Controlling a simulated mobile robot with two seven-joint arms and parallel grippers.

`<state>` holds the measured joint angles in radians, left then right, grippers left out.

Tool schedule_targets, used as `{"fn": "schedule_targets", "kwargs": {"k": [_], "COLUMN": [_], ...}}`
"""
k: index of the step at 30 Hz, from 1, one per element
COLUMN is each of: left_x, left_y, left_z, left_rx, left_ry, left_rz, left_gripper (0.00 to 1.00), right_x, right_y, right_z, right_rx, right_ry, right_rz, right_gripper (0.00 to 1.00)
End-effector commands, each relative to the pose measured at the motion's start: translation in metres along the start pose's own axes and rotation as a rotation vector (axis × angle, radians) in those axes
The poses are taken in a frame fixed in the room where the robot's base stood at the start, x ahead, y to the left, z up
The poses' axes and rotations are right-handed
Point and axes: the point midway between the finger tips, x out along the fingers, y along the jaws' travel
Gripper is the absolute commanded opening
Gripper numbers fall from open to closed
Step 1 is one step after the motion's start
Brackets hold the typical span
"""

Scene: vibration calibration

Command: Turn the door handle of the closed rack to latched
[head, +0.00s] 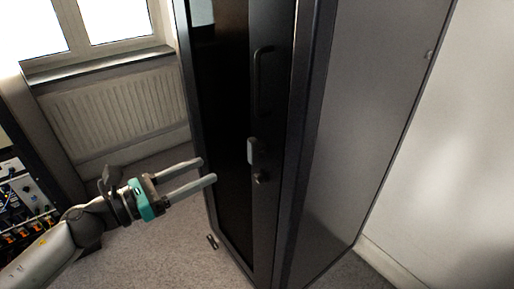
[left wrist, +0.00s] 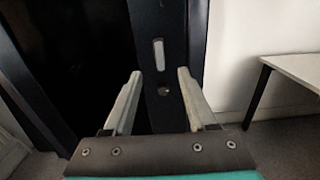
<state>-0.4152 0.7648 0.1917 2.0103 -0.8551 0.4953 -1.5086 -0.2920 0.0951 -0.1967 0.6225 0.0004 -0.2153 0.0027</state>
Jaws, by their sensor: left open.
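The closed dark rack (head: 222,120) stands in the middle of the head view, its door shut. A small grey door handle (head: 252,151) sits upright on the door's frame strip, with a round knob or lock (head: 261,178) just below it. In the left wrist view the handle (left wrist: 159,54) shows as a pale upright bar ahead of the fingertips, with the round knob (left wrist: 163,91) below. My left gripper (head: 207,170) is open and empty, left of the handle and apart from it. It also shows in the left wrist view (left wrist: 159,73). My right gripper is not in view.
A long dark pull bar (head: 263,80) is higher on the door. A radiator (head: 118,110) and window are behind at left. Equipment with cables (head: 20,200) stands at the left edge. A white table (left wrist: 295,68) is right in the wrist view.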

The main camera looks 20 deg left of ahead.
Motion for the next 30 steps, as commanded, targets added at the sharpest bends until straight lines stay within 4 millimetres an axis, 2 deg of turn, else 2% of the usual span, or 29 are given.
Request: {"fn": "schedule_targets", "kwargs": {"k": [19,30], "left_x": [0.079,0.121], "left_y": [0.002,0.002], "left_z": [0.002,0.001], "left_rx": [-0.003,-0.005], "left_ry": [-0.002,-0.002], "left_rz": [0.003,0.004], "left_gripper": [0.57,0.57], "right_x": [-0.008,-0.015], "right_y": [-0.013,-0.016], "right_z": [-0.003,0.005], "right_rx": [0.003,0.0], "right_ry": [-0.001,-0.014], "right_rz": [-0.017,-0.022], "right_gripper": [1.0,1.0]}}
